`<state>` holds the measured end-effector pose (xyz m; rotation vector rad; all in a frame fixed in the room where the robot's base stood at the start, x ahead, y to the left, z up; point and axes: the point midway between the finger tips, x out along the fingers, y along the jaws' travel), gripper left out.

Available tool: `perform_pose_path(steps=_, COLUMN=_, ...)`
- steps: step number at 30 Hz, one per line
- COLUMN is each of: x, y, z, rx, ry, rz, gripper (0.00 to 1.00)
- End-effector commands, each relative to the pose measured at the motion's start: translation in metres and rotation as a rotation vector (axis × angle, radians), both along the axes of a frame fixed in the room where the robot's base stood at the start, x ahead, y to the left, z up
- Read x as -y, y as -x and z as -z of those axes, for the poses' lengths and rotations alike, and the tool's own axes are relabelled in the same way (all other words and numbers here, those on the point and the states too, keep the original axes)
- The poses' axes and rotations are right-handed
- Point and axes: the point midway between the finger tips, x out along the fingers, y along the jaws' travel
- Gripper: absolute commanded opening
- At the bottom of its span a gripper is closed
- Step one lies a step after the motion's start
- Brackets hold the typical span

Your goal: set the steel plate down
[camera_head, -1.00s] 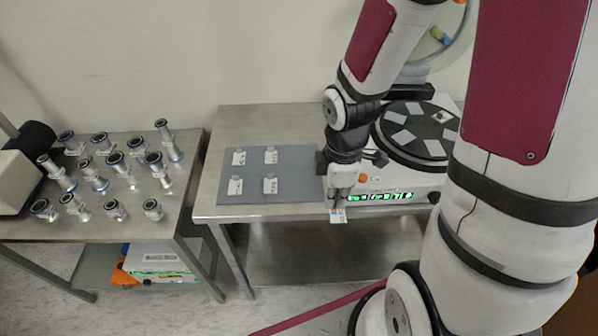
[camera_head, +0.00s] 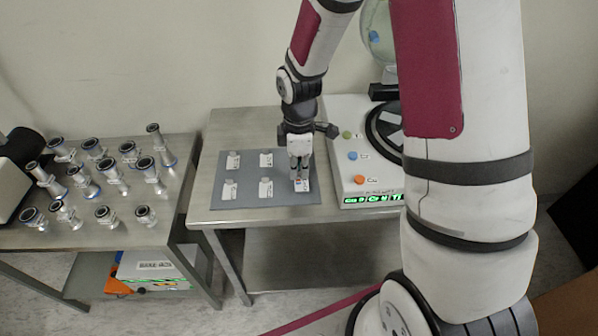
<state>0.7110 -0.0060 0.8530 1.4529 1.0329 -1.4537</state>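My gripper (camera_head: 299,170) points down over the right part of the grey mat (camera_head: 235,202) on the steel table. It appears shut on a small plate with a white label (camera_head: 301,186), taken to be the steel plate, which shows just below the fingertips. The fingers hide part of the plate. I cannot tell whether the plate touches the mat or hangs just above it. Several similar small labelled plates lie on the mat to the left, the nearest being the lower one (camera_head: 265,190).
A white machine (camera_head: 345,135) with coloured buttons and a green-lit display stands right of the mat, partly behind my arm. A second table (camera_head: 100,236) at left holds several metal flanged fittings (camera_head: 103,215). Bare mat lies between the gripper and the left plates.

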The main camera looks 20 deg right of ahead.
Motion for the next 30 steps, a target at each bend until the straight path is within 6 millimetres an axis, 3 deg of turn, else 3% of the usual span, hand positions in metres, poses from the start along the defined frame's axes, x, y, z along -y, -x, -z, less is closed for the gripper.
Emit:
perform_pose_path(steps=3, x=0.0004, y=0.0004, z=0.0138, rx=-0.002, ry=0.0, rz=0.0, gripper=0.0)
perform_pose_path(steps=14, x=0.0004, y=0.0003, z=0.0175, rx=-0.001, ry=0.001, rz=0.0, gripper=0.0)
perform_pose_path(steps=18, x=0.0005, y=0.0004, z=0.0171, rx=0.0, ry=0.0, rz=0.0, gripper=0.25)
perform_pose_path(steps=30, x=0.0005, y=-0.0003, z=0.0093, rx=0.003, ry=0.0, rz=0.0, gripper=0.25)
